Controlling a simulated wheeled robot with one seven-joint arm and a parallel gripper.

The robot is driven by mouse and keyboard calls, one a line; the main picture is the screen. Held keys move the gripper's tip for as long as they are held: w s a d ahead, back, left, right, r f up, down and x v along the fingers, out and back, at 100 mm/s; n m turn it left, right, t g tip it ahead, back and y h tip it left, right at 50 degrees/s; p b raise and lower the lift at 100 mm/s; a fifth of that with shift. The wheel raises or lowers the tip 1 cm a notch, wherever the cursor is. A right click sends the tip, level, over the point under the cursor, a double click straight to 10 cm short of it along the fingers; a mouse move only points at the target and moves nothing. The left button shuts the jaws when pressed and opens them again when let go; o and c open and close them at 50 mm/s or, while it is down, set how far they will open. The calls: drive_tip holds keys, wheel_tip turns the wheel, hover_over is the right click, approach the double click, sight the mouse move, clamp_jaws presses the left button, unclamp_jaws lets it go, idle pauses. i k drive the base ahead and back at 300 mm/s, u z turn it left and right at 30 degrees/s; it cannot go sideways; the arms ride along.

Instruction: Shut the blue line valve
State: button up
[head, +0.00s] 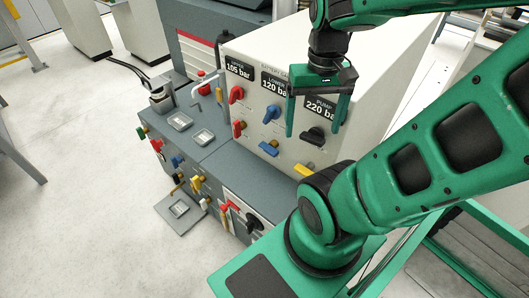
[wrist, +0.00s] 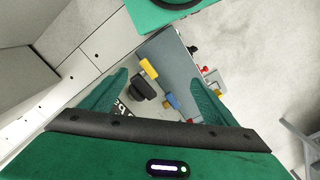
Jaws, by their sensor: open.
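On the white panel, a blue lever handle (head: 269,148) sits in the lower row, roughly level, with a brass fitting beside it. A blue knob (head: 271,114) sits above it, under the "120 bar" display (head: 274,84). Which of them is called the line valve, I cannot read. My gripper (head: 312,130) is open and empty, pointing down in front of the panel's right part, near the black pump knob and right of both blue handles. In the wrist view, a blue handle (wrist: 171,101) shows between my fingers (wrist: 158,76), nearer the right one.
A red knob (head: 236,94), a red lever (head: 239,129), the black pump knob (head: 314,135) and a yellow lever (head: 304,170) share the panel. More coloured valves, including a blue one (head: 178,161), are on the grey cabinet (head: 205,170) below.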

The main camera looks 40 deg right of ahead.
sight(269, 148)
drive_tip(key=u, duration=0.25)
drive_tip(key=k, duration=1.55)
drive_tip(key=z, duration=0.25)
drive_tip(key=i, duration=1)
